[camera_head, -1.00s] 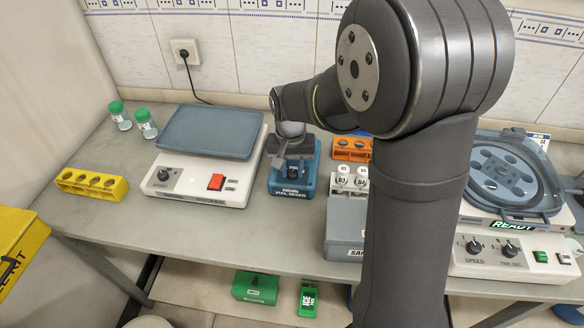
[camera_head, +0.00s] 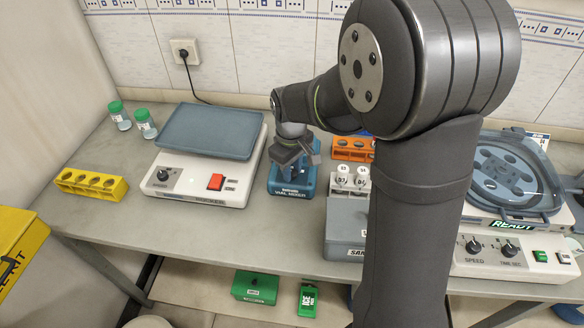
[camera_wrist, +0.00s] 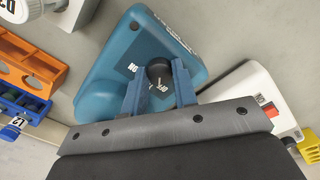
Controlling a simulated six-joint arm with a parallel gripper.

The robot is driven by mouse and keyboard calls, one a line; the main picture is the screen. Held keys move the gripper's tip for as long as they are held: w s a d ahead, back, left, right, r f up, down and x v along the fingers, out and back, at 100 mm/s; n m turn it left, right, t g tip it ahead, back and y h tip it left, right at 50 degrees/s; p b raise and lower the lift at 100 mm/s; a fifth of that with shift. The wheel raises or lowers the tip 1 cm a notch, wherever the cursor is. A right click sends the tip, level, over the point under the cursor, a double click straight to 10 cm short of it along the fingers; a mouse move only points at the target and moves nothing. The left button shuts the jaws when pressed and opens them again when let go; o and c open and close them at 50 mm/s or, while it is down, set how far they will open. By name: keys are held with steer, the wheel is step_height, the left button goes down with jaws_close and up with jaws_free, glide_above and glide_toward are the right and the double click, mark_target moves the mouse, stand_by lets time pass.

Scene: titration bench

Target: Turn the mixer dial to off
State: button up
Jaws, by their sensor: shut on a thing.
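The blue vial mixer (camera_head: 291,189) stands on the bench in the middle of the head view, partly covered by my gripper (camera_head: 292,155). In the wrist view its blue body (camera_wrist: 112,78) fills the upper middle, with a round black dial (camera_wrist: 160,71) on top. ON and OFF markings sit by the dial, partly covered by my fingers. My gripper (camera_wrist: 159,80) points down at the mixer. Its two blue fingers are on opposite sides of the dial and shut on it.
A rocker (camera_head: 198,188) with a grey-blue platform stands left of the mixer. An orange rack (camera_head: 352,147) and a grey box with white-capped vials (camera_head: 345,225) stand to the right. A yellow rack (camera_head: 91,184) is farther left. Bare bench lies in front of the mixer.

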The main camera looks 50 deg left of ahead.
steer(key=shift+n, duration=0.6)
steer(key=o, duration=1)
